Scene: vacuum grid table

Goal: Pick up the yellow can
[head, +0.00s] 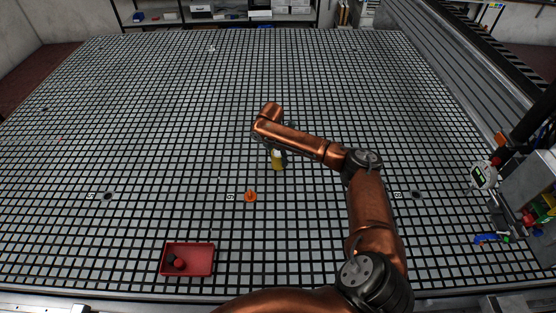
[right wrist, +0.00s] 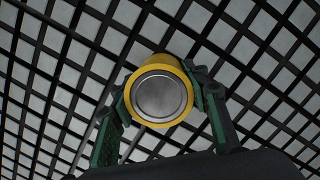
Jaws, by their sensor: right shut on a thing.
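The yellow can (head: 278,164) stands near the middle of the grid table (head: 150,120) in the head view, just below my right forearm, which hides part of its surroundings. In the right wrist view, the can (right wrist: 158,98) shows its round silver end and yellow rim. My right gripper (right wrist: 161,90) has its green fingers on either side of the can and is shut on it. I cannot tell whether the can touches the table or is slightly above it. My left gripper is not in view.
A red tray (head: 201,273) with small dark and red items sits at the front left. A small orange object (head: 250,196) lies left of the can. A dial gauge (head: 483,175) and coloured items are at the right edge. The far table is largely clear.

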